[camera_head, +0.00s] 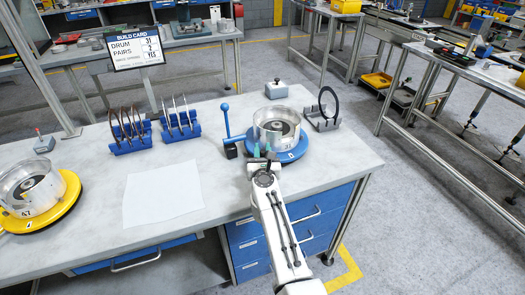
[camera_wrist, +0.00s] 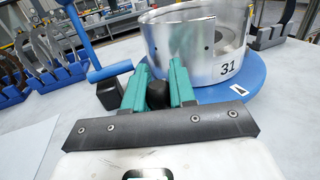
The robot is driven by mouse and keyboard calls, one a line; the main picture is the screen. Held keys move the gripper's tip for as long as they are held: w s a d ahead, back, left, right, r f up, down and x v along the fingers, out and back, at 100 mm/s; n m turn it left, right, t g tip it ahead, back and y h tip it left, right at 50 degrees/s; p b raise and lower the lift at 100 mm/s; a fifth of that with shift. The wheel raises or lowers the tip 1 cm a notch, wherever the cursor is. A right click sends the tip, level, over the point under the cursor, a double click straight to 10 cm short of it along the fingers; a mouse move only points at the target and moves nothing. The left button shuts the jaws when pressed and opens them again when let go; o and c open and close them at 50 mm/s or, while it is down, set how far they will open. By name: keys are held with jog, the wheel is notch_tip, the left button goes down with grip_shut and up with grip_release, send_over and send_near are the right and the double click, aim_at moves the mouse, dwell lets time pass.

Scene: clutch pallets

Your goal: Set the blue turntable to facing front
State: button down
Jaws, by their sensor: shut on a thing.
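The blue turntable (camera_head: 303,148) lies on the bench near its right end and carries a clear-walled or shiny metal drum (camera_head: 277,127). In the wrist view the blue turntable (camera_wrist: 258,82) shows a white label with a black triangle on its near right rim. The metal drum (camera_wrist: 185,42) there is marked 31. My gripper (camera_head: 262,155) reaches the turntable's near left edge. In the wrist view my gripper (camera_wrist: 158,88) has its green fingers closed around a black knob (camera_wrist: 158,96) at that edge. How the knob joins the turntable is hidden.
A blue lever (camera_head: 225,120) on a black block stands just left of the turntable. A black ring on a stand (camera_head: 325,118) is behind right. Blue racks (camera_head: 180,126) and a white sheet (camera_head: 163,194) lie left. A yellow turntable (camera_head: 62,207) holds another drum.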

jog(key=shift+s+f, duration=0.1)
jog(key=shift+f, duration=0.35)
jog(key=c, duration=1.1)
grip_release()
jog(key=shift+o, duration=0.9)
jog(key=shift+r, duration=0.2)
jog(key=shift+s+r+p, duration=0.15)
jog(key=shift+s+p, duration=0.2)
jog(key=shift+p, duration=0.2)
jog(key=s+p, duration=0.1)
jog(key=s, duration=0.2)
jog(key=s+p, duration=0.2)
jog(key=s, duration=0.1)
jog(key=s+p, duration=0.2)
jog(key=shift+s+d, duration=0.3)
jog(key=shift+s, duration=0.6)
jog(key=shift+c, duration=0.4)
